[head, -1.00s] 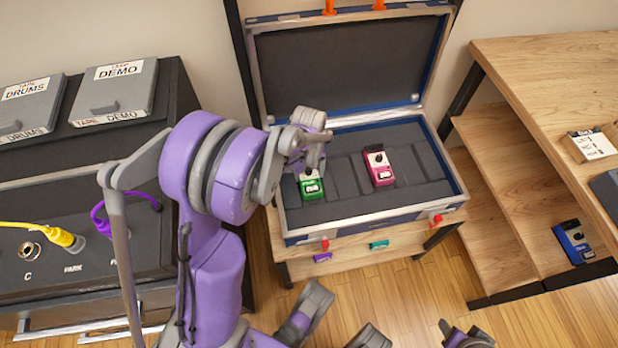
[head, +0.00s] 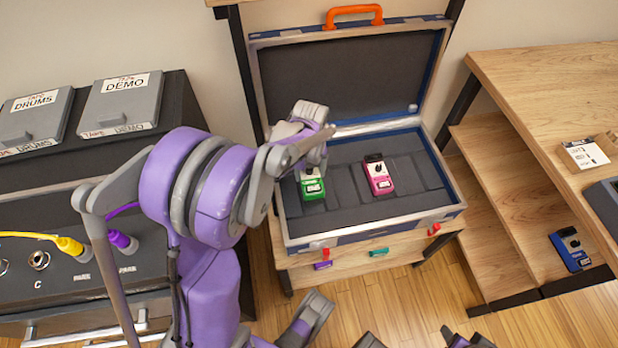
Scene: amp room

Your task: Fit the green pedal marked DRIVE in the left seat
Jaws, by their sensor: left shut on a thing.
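The green pedal (head: 312,187) is at the left end of the dark foam tray (head: 344,176) in the open case (head: 374,233). Its label is too small to read. My left gripper (head: 311,163) reaches in from the left and is shut on the pedal's far end, hiding that part. I cannot tell whether the pedal rests fully down in the left seat or sits slightly above it. A pink pedal (head: 379,180) lies in the tray to its right, apart from it.
The case's raised lid (head: 345,85) stands behind the tray. A blue pedal (head: 570,247) lies on the low wooden shelf at right. A wooden desk (head: 540,85) flanks the case. At left, a dark cabinet (head: 60,280) bears yellow and purple plugs and tape boxes (head: 120,103).

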